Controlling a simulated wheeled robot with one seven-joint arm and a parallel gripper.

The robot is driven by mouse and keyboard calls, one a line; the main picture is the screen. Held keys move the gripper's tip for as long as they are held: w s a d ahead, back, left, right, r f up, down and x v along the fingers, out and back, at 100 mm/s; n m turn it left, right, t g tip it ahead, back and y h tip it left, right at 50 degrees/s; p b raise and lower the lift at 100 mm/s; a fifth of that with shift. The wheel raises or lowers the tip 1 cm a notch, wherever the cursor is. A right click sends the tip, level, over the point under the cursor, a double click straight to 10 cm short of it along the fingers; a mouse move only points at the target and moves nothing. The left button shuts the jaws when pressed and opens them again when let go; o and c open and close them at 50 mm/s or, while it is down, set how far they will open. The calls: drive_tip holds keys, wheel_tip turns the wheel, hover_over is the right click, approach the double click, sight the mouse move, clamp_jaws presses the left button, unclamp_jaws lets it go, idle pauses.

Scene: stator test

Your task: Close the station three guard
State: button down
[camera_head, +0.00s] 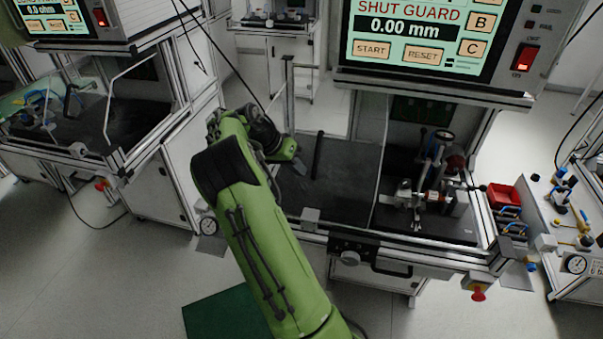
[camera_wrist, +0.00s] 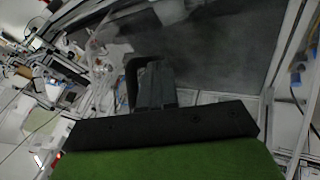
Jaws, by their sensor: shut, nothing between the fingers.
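The middle station's screen (camera_head: 420,30) reads "SHUT GUARD" and "0.00 mm". Its front is open over a dark bed (camera_head: 345,185). A thin pale edge (camera_head: 378,165) crosses the bed; I cannot tell whether it belongs to the guard. A black upright bar (camera_head: 318,155), like a handle, stands at the bed's left part. My gripper (camera_head: 298,166) is low at the left of the bed, just left of this bar, partly hidden by my arm. In the wrist view, my gripper (camera_wrist: 155,85) is shut and empty, beside a black curved piece (camera_wrist: 133,75); contact is unclear.
A test fixture (camera_head: 425,190) with a clamp stands on the bed's right. A red bin (camera_head: 503,196) and a red stop button (camera_head: 478,293) are at the right. An upright metal post (camera_head: 290,95) rises behind my gripper. Open floor (camera_head: 60,260) lies front left.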

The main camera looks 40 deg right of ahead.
drive_tip(key=shift+s+d, duration=0.2)
drive_tip(key=shift+s, duration=0.5)
drive_tip(key=s+d+b, duration=0.2)
drive_tip(key=s+d, duration=0.4)
drive_tip(key=s, duration=0.4)
drive_tip(key=s+d+b, duration=0.2)
drive_tip(key=s+d, duration=0.4)
drive_tip(key=s, duration=0.4)
drive_tip(key=s+d+b, duration=0.2)
drive_tip(key=s+d, duration=0.4)
drive_tip(key=s, duration=0.4)
drive_tip(key=shift+s, duration=0.45)
drive_tip(key=p+v, duration=0.3)
drive_tip(key=v, duration=1.3)
drive_tip(key=shift+w, duration=0.25)
drive_tip(key=shift+f, duration=0.1)
